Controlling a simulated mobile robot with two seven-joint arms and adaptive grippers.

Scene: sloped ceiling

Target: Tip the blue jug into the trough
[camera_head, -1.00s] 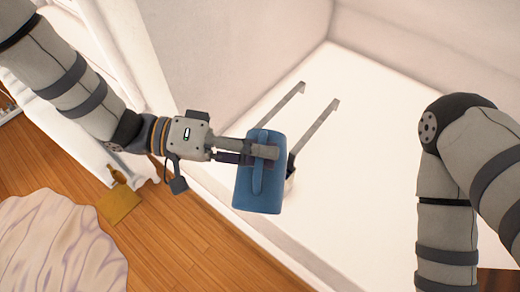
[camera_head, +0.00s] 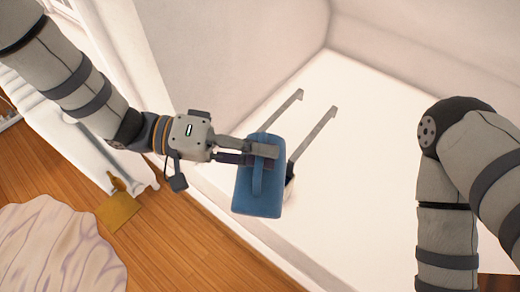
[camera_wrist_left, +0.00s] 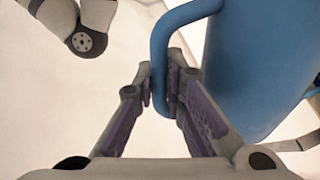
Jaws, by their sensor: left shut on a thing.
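The blue jug (camera_head: 268,200) hangs over the white surface, its handle facing the head camera. My left gripper (camera_head: 262,152) is shut on the jug's handle. In the left wrist view the fingers (camera_wrist_left: 160,92) close around the blue handle, and the jug's body (camera_wrist_left: 262,70) fills the right side. Two grey hooked bars (camera_head: 318,133) stick out past the jug.
The broad white surface (camera_head: 370,150) is clear to the right of the jug, with pale walls behind it. Wooden floor (camera_head: 180,245) lies at lower left, with a pale marbled surface (camera_head: 55,250) and a yellowish dustpan-like thing (camera_head: 118,211).

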